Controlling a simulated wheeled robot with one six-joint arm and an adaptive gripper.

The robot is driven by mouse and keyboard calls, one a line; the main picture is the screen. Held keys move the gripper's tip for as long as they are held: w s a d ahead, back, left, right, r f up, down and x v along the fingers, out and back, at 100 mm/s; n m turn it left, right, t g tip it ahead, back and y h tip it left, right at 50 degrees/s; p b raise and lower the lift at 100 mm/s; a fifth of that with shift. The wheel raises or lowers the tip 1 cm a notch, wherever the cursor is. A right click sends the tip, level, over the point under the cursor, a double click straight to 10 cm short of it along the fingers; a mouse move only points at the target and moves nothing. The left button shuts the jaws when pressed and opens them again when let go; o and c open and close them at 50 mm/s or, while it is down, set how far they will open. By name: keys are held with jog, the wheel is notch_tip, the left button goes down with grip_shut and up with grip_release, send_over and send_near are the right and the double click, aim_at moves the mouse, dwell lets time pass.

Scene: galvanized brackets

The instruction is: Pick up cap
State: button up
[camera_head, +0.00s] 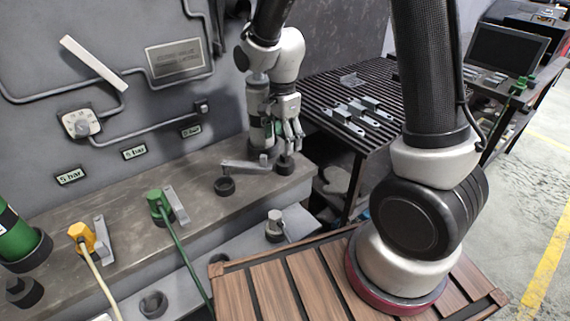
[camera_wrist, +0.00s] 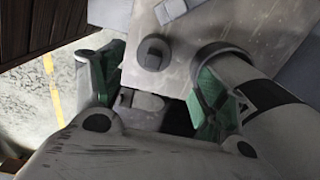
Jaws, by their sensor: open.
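A small dark round piece with a grey square knob, which looks like the cap (camera_head: 284,166), sits near the right end of the grey bench. In the wrist view the cap (camera_wrist: 153,54) stands beyond the space between the fingertips. My gripper (camera_head: 287,139) points down over it, open, with green pads on its fingers. In the wrist view my gripper (camera_wrist: 152,85) shows a pad on each side and a gap between them. I cannot tell whether any finger touches the cap. The fingers partly hide the area in the head view.
A grey cylinder (camera_head: 255,103) stands in a dark ring (camera_wrist: 222,52) close beside my gripper. A grey lever (camera_head: 245,166) and an empty ring (camera_head: 224,186) lie to the left. A slatted table (camera_head: 325,90) with metal brackets is behind right. Pipes run along the wall.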

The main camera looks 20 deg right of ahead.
aim_at(285, 159)
jog(key=f, duration=0.7)
jog(key=shift+s+d+f, duration=0.1)
jog(key=shift+s+d, duration=0.1)
jog(key=shift+s, duration=0.2)
jog(key=c, duration=1.1)
